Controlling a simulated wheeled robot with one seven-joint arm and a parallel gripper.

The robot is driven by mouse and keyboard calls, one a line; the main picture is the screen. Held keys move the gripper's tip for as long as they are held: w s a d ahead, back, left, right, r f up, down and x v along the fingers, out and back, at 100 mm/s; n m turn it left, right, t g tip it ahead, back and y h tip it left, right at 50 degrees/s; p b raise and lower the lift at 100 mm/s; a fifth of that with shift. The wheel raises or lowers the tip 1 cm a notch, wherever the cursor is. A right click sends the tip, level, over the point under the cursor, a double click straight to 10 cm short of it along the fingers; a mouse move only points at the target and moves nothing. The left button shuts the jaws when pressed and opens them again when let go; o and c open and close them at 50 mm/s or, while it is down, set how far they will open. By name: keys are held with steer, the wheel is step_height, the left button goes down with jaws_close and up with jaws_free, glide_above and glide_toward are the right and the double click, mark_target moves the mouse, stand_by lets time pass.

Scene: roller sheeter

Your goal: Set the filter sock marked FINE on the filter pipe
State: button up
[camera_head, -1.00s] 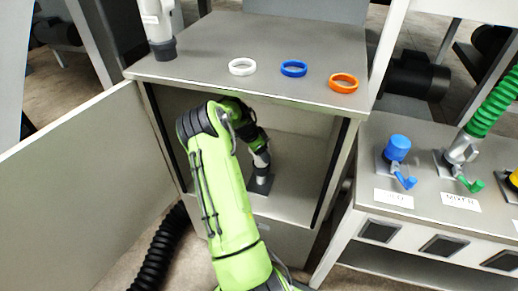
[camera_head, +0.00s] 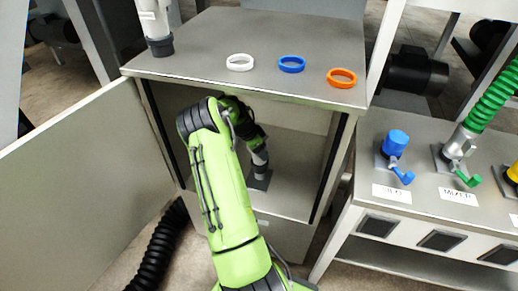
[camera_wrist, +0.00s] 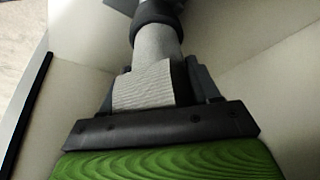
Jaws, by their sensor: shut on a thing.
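In the wrist view my gripper (camera_wrist: 158,84) is shut on a light ribbed-fabric piece (camera_wrist: 146,88), which looks like a filter sock. No FINE mark is readable on it. A smooth grey tube (camera_wrist: 158,42) with a dark collar (camera_wrist: 158,12) runs on beyond the sock, in line with it. I cannot tell whether the sock is around the tube or only against its end. In the head view my arm reaches into the open cabinet and hides most of the gripper. A short grey pipe (camera_head: 260,160) on a dark base plate (camera_head: 261,180) shows inside, just below my wrist.
The cabinet's open door (camera_head: 75,180) stands at the left. A bench (camera_head: 425,205) with valves is at the right.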

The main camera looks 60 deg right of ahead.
steer(key=shift+f, duration=0.1)
steer(key=shift+f, duration=0.6)
steer(key=shift+f, duration=0.1)
steer(key=shift+f, duration=0.6)
steer(key=shift+f, duration=0.85)
stand_by(0.7)
steer(key=o, duration=1.3)
